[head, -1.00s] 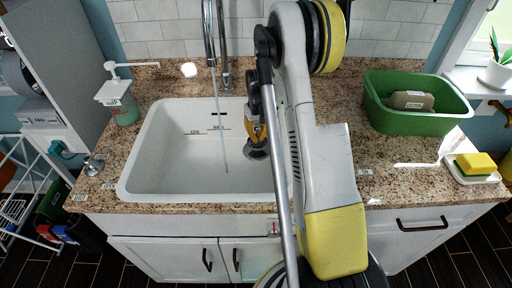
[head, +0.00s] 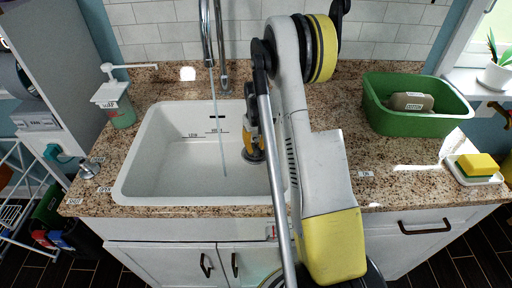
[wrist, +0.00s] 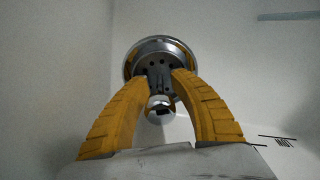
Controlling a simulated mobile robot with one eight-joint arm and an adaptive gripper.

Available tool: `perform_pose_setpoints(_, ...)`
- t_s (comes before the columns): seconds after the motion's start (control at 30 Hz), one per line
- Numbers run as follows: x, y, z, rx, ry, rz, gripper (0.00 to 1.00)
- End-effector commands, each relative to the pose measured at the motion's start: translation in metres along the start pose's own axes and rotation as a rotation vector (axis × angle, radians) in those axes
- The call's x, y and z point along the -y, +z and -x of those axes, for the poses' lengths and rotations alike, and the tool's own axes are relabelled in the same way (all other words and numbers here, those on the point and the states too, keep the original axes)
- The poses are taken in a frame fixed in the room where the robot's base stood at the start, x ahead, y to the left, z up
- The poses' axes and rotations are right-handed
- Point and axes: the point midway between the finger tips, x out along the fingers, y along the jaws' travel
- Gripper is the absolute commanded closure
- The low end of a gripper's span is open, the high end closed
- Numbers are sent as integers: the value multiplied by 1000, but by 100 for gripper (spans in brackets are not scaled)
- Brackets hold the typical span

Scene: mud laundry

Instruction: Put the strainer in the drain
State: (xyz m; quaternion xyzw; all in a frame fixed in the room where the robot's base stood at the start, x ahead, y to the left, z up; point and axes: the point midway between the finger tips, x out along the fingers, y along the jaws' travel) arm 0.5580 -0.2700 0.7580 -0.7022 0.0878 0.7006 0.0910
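The strainer (wrist: 160,46) is a round metal piece with holes and a chrome knob, at the middle of the wrist view. In the head view the strainer (head: 253,158) shows as a small dark disc low in the right part of the white sink (head: 160,178). My gripper (wrist: 160,77) has its two yellow fingers drawn together around the strainer's stem, with the knob between them. My gripper also shows in the head view (head: 252,148), pointing down into the basin. The drain cannot be made out apart from the strainer, and I cannot tell whether the strainer is seated.
A soap bottle (head: 117,105) stands left. A green tub (head: 420,120) and a yellow sponge (head: 477,163) are at right. The sink's left half is clear.

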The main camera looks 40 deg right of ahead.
Motion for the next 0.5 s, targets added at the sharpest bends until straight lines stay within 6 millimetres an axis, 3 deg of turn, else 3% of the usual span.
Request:
perform_pose_setpoints(0.17, 0, 0, 18, 0, 0, 0, 73)
perform_pose_setpoints(0.5, 0, 0, 94, 0, 0, 0, 73)
